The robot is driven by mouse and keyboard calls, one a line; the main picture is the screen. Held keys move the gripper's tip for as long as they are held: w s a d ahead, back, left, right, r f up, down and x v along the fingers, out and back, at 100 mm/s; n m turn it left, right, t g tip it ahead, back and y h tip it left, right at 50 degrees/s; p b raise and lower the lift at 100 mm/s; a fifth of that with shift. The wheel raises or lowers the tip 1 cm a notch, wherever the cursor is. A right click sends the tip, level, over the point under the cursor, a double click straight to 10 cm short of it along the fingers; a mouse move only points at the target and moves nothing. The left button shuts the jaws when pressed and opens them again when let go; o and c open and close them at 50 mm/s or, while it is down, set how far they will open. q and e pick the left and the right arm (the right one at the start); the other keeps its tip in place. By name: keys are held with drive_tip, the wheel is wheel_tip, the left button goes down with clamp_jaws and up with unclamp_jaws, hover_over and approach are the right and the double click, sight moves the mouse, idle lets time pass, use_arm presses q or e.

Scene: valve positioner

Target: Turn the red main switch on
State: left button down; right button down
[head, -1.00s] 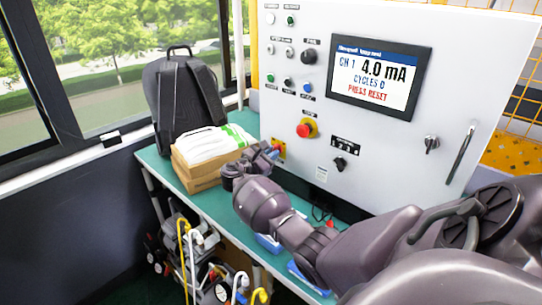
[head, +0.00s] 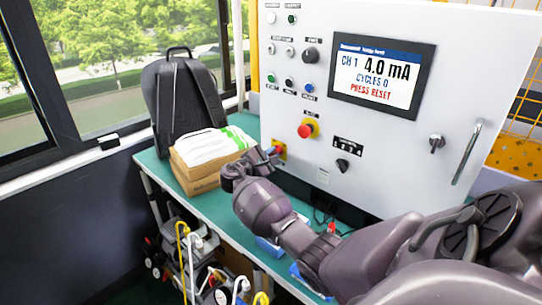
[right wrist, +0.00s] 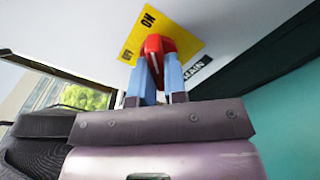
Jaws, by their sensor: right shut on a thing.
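The red main switch (right wrist: 157,46) sits on a yellow plate (right wrist: 131,43) marked ON and OFF, with a MAIN label beside it. In the head view the plate (head: 281,148) is low on the left of the white panel, and my gripper covers much of the switch. My right gripper (right wrist: 161,75) is shut on the red handle, with one blue fingertip on each side. It also shows in the head view (head: 274,151). I cannot tell clearly which mark the handle points to. My left gripper is not in view.
The panel (head: 390,150) carries a screen (head: 382,80) reading "PRESS RESET", a red emergency button (head: 305,130), knobs and a door handle. A box with white cloths (head: 200,172) and a backpack (head: 185,105) stand left of my gripper on the green bench (head: 226,215).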

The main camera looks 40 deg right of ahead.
drive_tip(key=c, duration=1.2)
unclamp_jaws()
drive_tip(key=shift+o, duration=0.2)
drive_tip(key=shift+a, duration=0.1)
drive_tip(key=a, duration=1)
drive_tip(key=shift+s+a, duration=0.35)
drive_tip(key=shift+s, duration=0.1)
